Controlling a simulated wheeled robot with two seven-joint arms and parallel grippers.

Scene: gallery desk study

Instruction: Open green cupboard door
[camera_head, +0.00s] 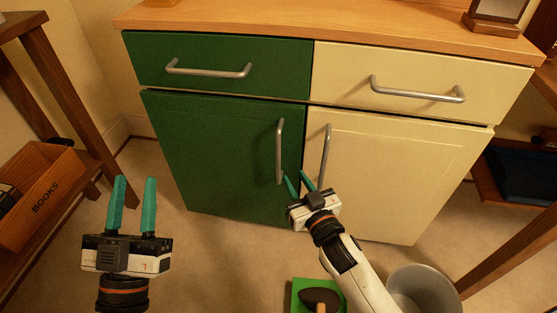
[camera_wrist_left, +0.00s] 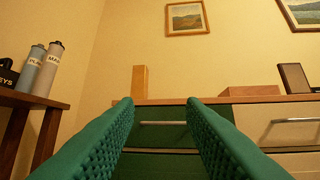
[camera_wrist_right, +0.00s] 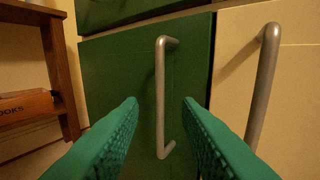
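The green cupboard door (camera_head: 225,150) is at the lower left of the cabinet and looks shut. Its vertical metal handle (camera_head: 280,152) is near the door's right edge. In the right wrist view the handle (camera_wrist_right: 161,95) stands between the two fingertips in the picture, a little ahead of them. My right gripper (camera_head: 299,182) is open, just below and right of the handle's lower end, and holds nothing. My left gripper (camera_head: 133,180) is open and empty, raised in front of the cabinet's left side. In the left wrist view its fingers (camera_wrist_left: 160,100) point toward the cabinet top and wall.
A cream door (camera_head: 385,170) with its own vertical handle (camera_head: 324,157) is close on the right. A green drawer (camera_head: 215,65) and a cream drawer (camera_head: 420,85) are above. A grey bin (camera_head: 425,290) stands near my right arm. A books box (camera_head: 40,198) is at left.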

